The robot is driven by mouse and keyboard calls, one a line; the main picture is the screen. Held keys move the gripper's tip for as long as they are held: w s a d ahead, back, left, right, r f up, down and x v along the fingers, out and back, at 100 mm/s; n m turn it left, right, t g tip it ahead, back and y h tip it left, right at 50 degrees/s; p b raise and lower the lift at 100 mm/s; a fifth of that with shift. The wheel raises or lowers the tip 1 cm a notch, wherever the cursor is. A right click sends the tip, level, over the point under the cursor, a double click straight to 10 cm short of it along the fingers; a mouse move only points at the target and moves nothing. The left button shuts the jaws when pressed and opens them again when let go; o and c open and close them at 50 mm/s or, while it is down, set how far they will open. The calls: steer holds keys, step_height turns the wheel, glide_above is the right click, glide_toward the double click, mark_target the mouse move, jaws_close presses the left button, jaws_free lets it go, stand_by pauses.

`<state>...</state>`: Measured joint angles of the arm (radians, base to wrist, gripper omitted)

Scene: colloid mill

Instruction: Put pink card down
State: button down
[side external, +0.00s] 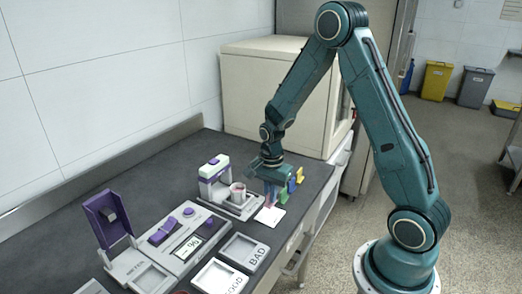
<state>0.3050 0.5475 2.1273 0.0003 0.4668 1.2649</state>
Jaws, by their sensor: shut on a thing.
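My gripper (269,181) points down over the far right part of the dark bench, just right of the cup on the grey machine. It is shut on the pink card (269,195), which shows as a small upright pinkish strip below the jaws. The card's lower edge is near a white flat square (269,215) on the bench; I cannot tell whether they touch. Blue, green and yellow cards (293,182) stand upright close to the right of my gripper, partly hidden behind it.
A panel with a display (188,245), a raised purple lid (106,218) and trays marked GOOD (219,278) and BAD (244,250) fill the front. A beige cabinet (270,85) stands behind.

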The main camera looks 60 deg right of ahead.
mark_target(270, 205)
steer(key=shift+f, duration=2.1)
steer(key=shift+f, duration=0.15)
steer(key=c, duration=1.6)
jaws_free()
step_height(270, 205, up, 11)
steer(key=shift+r, duration=0.65)
steer(key=shift+r, duration=0.1)
